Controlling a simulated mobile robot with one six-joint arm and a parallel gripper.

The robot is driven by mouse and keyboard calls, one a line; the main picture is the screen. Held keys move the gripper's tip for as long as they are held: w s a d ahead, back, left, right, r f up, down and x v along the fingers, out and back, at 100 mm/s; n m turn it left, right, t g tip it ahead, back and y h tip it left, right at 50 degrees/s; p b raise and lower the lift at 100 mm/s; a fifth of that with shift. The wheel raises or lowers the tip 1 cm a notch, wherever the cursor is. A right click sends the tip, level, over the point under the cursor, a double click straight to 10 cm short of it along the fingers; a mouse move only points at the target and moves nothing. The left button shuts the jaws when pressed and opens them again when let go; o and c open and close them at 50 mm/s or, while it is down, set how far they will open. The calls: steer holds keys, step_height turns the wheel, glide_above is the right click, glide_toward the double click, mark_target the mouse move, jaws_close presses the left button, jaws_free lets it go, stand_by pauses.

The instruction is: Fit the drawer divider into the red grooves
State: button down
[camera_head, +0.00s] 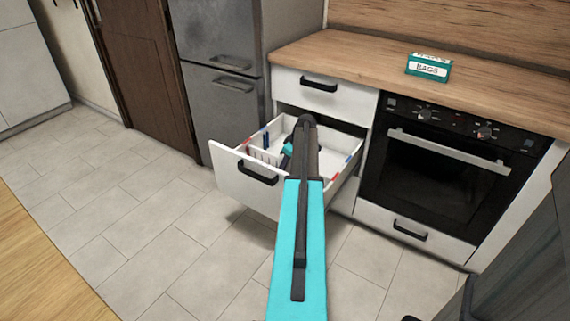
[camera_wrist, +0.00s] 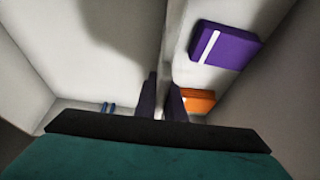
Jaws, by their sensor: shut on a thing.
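My gripper (camera_wrist: 162,88) is shut on the drawer divider (camera_wrist: 167,45), a thin pale panel seen almost edge-on in the wrist view. It runs away from between the dark fingers, inside the open drawer. In the head view my arm hides the fingers and most of the divider. The white drawer (camera_head: 232,180) stands pulled out. Red marks (camera_head: 334,179) show on its right wall, and blue marks (camera_head: 265,138) on its left side. Blue marks also show in the wrist view (camera_wrist: 107,107). I cannot tell whether the divider sits in any groove.
In the wrist view a purple box (camera_wrist: 225,45) with a white stripe and an orange box (camera_wrist: 198,101) lie right of the divider. The floor left of it looks clear. A shut drawer (camera_head: 335,97) is above, an oven (camera_head: 445,170) to the right, a fridge (camera_head: 222,80) to the left.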

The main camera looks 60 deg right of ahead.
steer(key=shift+f, duration=0.2)
steer(key=c, duration=1.8)
jaws_free()
steer(key=shift+o, duration=0.2)
steer(key=shift+r, duration=0.1)
steer(key=p+v, duration=0.1)
steer(key=v, duration=1.2)
steer(key=shift+s+r, duration=0.2)
steer(key=shift+r, duration=0.05)
